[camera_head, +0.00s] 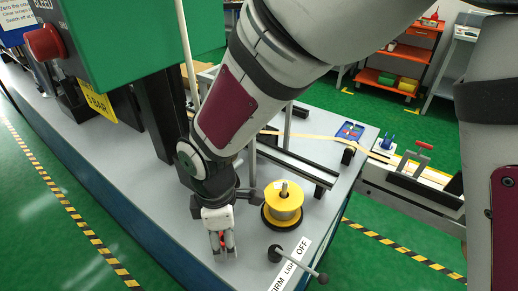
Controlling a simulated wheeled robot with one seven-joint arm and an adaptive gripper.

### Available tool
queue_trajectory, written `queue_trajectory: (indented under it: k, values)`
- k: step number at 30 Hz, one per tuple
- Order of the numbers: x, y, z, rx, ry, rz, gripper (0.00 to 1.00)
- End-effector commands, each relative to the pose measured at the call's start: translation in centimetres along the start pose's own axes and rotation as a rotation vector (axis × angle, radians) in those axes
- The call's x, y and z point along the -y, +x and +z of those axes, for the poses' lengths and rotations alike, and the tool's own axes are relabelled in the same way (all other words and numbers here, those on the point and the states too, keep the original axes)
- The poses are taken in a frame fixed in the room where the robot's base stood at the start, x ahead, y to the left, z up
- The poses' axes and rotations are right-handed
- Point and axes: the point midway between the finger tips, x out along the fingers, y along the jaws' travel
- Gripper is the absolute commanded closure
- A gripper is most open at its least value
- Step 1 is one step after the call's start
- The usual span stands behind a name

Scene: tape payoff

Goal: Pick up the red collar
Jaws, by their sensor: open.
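My gripper (222,248) points down over the front part of the grey bench, left of a yellow spool. Its fingers are apart. A small red piece (222,237) shows between the fingers and looks like the red collar. The fingers hide most of it, so I cannot tell whether they touch it or whether it rests on the bench.
The yellow spool (283,203) stands on a black base close to the right of my gripper. A black knob with a rod (298,264) lies in front of it. A green machine housing (140,40) with a red button (45,42) rises at left. Bare bench (180,225) lies left.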

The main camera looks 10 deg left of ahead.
Motion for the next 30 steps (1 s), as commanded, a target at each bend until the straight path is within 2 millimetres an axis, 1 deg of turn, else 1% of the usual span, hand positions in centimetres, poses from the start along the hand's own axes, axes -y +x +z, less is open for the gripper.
queue_trajectory:
  k: [2, 8, 11, 12, 14, 15, 25, 30]
  values:
    - [0.03, 0.37, 0.01, 0.001, 0.0, -0.001, 0.45]
    - [0.0, 0.37, 0.02, 0.0, 0.001, 0.001, 0.45]
    - [-0.01, 0.36, 0.02, 0.0, 0.001, 0.001, 0.66]
    - [-0.01, 0.36, 0.02, 0.0, 0.001, 0.001, 0.75]
    - [-0.01, 0.35, 0.02, 0.0, 0.001, 0.001, 0.89]
    - [-0.01, 0.35, 0.02, 0.0, 0.001, 0.001, 0.97]
    - [-0.02, 0.25, 0.02, 0.0, 0.001, 0.001, 0.97]
    - [-0.01, -0.46, 0.0, 0.0, 0.002, 0.001, 0.97]
